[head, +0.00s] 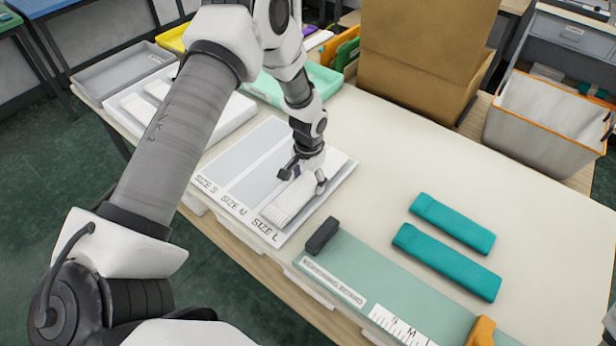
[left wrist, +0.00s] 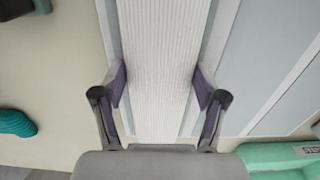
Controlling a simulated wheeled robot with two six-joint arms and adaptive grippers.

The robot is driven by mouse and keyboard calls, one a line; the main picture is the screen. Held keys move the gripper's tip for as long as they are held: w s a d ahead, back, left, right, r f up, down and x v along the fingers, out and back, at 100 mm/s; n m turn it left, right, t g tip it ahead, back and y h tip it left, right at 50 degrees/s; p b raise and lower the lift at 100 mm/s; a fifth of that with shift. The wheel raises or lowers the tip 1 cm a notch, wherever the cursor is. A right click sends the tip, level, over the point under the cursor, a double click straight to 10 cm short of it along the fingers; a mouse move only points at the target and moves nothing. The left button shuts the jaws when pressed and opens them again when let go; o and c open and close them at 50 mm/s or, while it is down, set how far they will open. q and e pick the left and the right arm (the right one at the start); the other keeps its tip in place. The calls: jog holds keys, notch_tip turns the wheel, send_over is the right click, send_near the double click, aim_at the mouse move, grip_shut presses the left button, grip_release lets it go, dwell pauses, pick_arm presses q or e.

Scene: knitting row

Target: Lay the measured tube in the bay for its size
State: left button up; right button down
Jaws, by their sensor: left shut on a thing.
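The white ribbed tube (head: 290,203) is in the SIZE L bay, the one nearest the measuring board, of the sorting board (head: 207,186), lengthwise along it. The SIZE S and SIZE M bays look empty. My left gripper (head: 304,180) is over the tube, shut on it. In the left wrist view the fingers (left wrist: 162,92) stand on both sides of the tube (left wrist: 160,40). Whether the tube's underside rests fully on the bay floor is hard to tell. My right gripper is out of view.
A green measuring board (head: 375,280) with a dark end block (head: 322,235) and an orange slider (head: 481,331) lies in front. Two teal pieces (head: 452,222) lie to the right. Trays (head: 125,70), a cardboard box (head: 420,60) and a white bin (head: 545,118) stand behind. The table's right side is clear.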

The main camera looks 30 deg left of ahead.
aim_at(308, 183)
pick_arm(q)
jog(key=o, duration=1)
jog(key=shift+f, duration=0.15)
notch_tip(308, 183, up, 12)
jog(key=p, duration=0.9)
jog(key=shift+r+p, duration=0.2)
jog(key=shift+p, duration=0.1)
jog(key=shift+s, duration=0.15)
